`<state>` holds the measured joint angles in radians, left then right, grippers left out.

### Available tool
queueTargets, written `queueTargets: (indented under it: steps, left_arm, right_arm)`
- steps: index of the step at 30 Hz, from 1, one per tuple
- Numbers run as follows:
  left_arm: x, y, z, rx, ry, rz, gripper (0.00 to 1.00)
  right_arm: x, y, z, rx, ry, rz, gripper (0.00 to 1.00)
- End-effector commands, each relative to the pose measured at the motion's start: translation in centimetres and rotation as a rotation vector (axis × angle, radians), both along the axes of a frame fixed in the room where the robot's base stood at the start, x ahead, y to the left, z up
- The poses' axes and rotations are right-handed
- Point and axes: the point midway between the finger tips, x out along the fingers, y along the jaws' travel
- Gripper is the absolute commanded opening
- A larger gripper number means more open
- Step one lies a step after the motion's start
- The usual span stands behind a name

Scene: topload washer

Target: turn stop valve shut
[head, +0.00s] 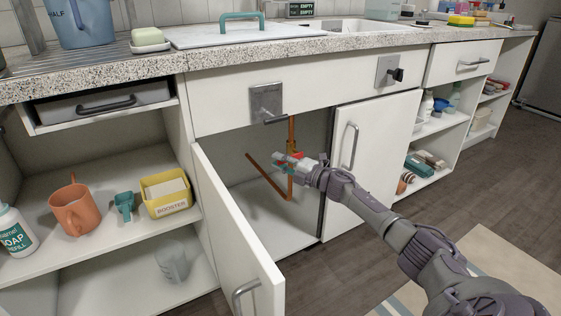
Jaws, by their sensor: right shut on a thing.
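The stop valve sits on a copper pipe (291,132) inside the open cabinet under the counter. A small part of its red handle (299,155) shows beside my fingers. My right gripper (283,160) reaches in from the lower right and is shut on the valve handle. The fingers hide much of the handle, so its exact angle is hard to tell. A second pipe branch (262,173) slopes down from upper left to the valve's lower pipe. My left gripper does not show.
The left cabinet door (235,225) stands open toward me, left of my arm. The right door (375,150) is closed close to my forearm. Open shelves at left hold an orange jug (74,208) and a yellow booster box (166,195). A rug (500,265) lies at lower right.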

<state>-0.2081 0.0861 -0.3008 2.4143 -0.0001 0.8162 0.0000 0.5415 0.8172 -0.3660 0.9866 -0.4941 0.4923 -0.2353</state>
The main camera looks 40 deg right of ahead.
Motion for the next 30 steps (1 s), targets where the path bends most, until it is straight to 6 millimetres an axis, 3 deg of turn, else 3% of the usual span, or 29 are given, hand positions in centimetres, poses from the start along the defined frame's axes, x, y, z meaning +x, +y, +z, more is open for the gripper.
queueTargets:
  steps: [6,7,11,23,30]
  left_arm:
    - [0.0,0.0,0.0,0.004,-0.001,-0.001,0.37]
    - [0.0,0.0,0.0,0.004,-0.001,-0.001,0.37]
    - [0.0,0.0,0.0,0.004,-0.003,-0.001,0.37]
    - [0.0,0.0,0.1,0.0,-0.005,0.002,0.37]
    - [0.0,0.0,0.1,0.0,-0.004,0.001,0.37]
  right_arm:
    - [0.0,0.1,-0.3,-0.005,0.004,0.001,0.0]
    - [0.0,0.1,-0.3,-0.005,0.004,0.001,0.26]
    - [0.0,0.0,-0.2,-0.004,0.003,0.001,0.48]
    - [-0.5,-0.2,-0.2,-0.002,0.002,0.0,0.48]
    - [-3.9,-1.1,-0.3,-0.004,0.005,0.0,0.48]
